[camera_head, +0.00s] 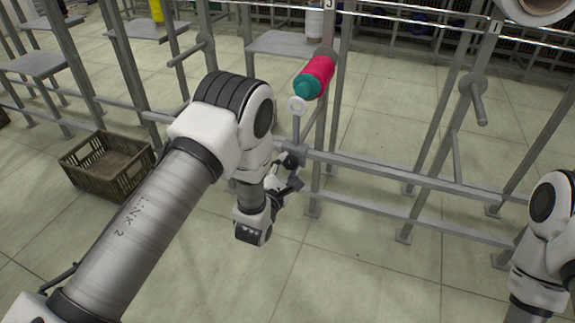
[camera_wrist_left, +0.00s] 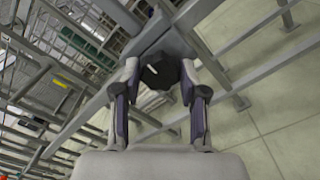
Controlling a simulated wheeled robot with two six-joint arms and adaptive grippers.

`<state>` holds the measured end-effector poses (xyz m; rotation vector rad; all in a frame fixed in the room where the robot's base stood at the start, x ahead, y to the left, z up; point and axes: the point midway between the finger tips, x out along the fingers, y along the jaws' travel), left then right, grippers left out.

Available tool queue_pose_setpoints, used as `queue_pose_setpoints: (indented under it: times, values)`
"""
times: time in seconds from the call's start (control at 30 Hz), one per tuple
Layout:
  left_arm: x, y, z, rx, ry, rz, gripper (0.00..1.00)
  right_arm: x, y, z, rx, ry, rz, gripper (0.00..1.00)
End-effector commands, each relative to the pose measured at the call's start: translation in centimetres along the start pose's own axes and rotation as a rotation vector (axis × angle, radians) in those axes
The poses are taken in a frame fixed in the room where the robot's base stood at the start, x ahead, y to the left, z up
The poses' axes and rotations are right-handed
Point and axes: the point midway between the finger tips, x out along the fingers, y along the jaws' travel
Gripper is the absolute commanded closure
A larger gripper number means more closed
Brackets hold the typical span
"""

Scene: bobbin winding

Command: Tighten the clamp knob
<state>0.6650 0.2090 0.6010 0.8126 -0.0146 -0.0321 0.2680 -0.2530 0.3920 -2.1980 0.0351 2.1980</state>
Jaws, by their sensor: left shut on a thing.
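The clamp knob (camera_wrist_left: 160,70) is black with a pale mark on its face. It sits between the two fingers of my left gripper (camera_wrist_left: 158,82) in the left wrist view. The gripper is shut on it. In the head view my left gripper (camera_head: 287,181) is at the frame joint, where the dark knob (camera_head: 291,161) shows only in part beside the fingers. The grey clamp (camera_head: 295,150) joins an upright post and the horizontal rail (camera_head: 390,180). My right gripper is out of view; only part of that arm shows at the right edge.
A brown crate (camera_head: 107,165) stands on the floor at left. Metal posts and rails surround the gripper. The tiled floor (camera_head: 330,270) in front is clear.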

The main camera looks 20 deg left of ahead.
Motion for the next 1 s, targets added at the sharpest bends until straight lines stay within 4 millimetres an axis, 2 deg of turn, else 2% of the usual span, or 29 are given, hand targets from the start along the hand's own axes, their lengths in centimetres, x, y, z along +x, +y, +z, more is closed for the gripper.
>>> queue_pose_setpoints:
  times: [1.0]
  values:
    - [-0.1, 0.2, 0.1, 0.930, 0.001, -0.002, 0.92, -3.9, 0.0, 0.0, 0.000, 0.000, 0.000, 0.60]
